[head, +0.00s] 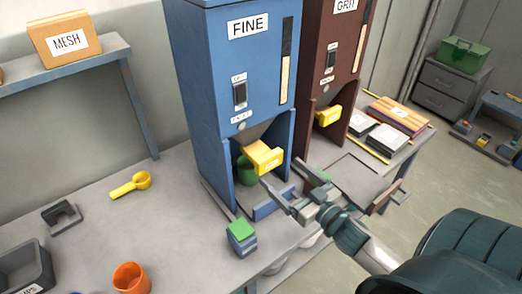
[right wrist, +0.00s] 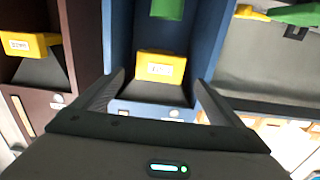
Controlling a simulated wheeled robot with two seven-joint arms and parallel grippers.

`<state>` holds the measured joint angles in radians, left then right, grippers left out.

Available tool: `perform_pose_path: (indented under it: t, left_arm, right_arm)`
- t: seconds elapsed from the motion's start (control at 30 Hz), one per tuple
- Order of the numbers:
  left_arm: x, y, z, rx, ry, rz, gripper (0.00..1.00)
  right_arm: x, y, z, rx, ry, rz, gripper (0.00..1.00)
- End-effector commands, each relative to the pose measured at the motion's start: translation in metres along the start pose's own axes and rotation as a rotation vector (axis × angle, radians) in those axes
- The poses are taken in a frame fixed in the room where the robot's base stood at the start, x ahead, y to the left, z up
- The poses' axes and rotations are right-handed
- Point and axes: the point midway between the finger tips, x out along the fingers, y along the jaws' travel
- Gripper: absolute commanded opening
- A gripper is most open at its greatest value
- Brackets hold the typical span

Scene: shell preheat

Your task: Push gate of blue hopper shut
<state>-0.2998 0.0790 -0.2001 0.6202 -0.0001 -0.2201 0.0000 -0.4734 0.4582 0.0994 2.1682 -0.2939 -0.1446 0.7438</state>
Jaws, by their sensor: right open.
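The blue hopper (head: 232,80) labelled FINE stands on the bench in the head view. Its yellow gate (head: 264,156) sticks out from the front below the chute. A green cup (head: 246,172) stands under the gate, partly hidden by it. My right gripper (head: 280,172) is open and empty in front of the hopper, close to the gate. In the right wrist view, the yellow gate (right wrist: 160,67) lies between and beyond the open fingers (right wrist: 159,78), and the green cup (right wrist: 167,8) shows at the top edge. I cannot tell whether a finger touches the gate. My left gripper is out of view.
The brown GRIT hopper (head: 330,50) with its yellow gate (head: 327,115) stands close on the right. A green-topped block (head: 242,238), a yellow scoop (head: 131,185) and an orange cup (head: 131,277) are on the bench.

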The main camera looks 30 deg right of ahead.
Motion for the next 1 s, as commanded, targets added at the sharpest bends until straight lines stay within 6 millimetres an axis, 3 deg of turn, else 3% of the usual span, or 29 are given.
perform_pose_path:
  t: [0.6, 0.8, 1.0]
  left_arm:
    - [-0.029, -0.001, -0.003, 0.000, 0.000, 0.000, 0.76]
    - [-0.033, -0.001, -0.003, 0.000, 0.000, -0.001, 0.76]
    - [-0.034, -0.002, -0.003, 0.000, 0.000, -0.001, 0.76]
  right_arm:
    - [0.092, 0.000, -0.003, 0.000, 0.000, 0.000, 0.91]
    - [0.111, 0.000, -0.002, 0.001, 0.001, 0.000, 0.91]
    - [0.117, 0.000, 0.000, 0.001, 0.000, 0.000, 0.91]
